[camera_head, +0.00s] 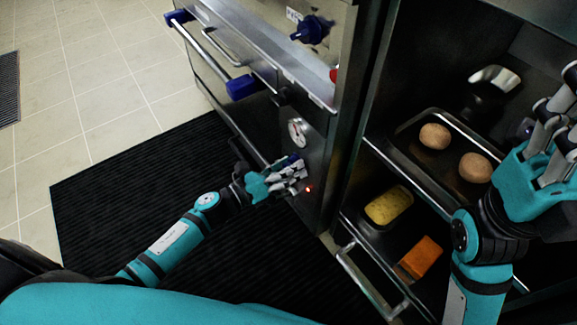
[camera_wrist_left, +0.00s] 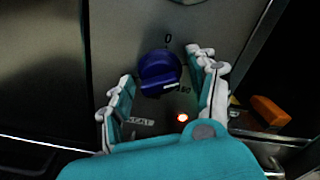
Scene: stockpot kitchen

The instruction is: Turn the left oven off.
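The left oven's blue knob (camera_wrist_left: 158,70) sits on the steel panel below a "0" mark. Its white pointer mark is at its lower right, towards a label that seems to read "60". A red light (camera_wrist_left: 182,117) glows below the knob; it also shows in the head view (camera_head: 309,188). My left gripper (camera_head: 292,172) is at this panel, under the round dial (camera_head: 297,132). In the left wrist view its fingers (camera_wrist_left: 166,88) are apart, one on each side of the knob, with gaps visible. My right gripper (camera_head: 553,125) is raised at the right, fingers spread and empty.
A tray (camera_head: 407,130) with two round buns stands on a shelf at the right. Below are a container with yellow food (camera_head: 388,206) and an orange block (camera_head: 421,257). An oven handle (camera_head: 212,50) juts out at the upper left. The dark mat (camera_head: 110,190) is clear.

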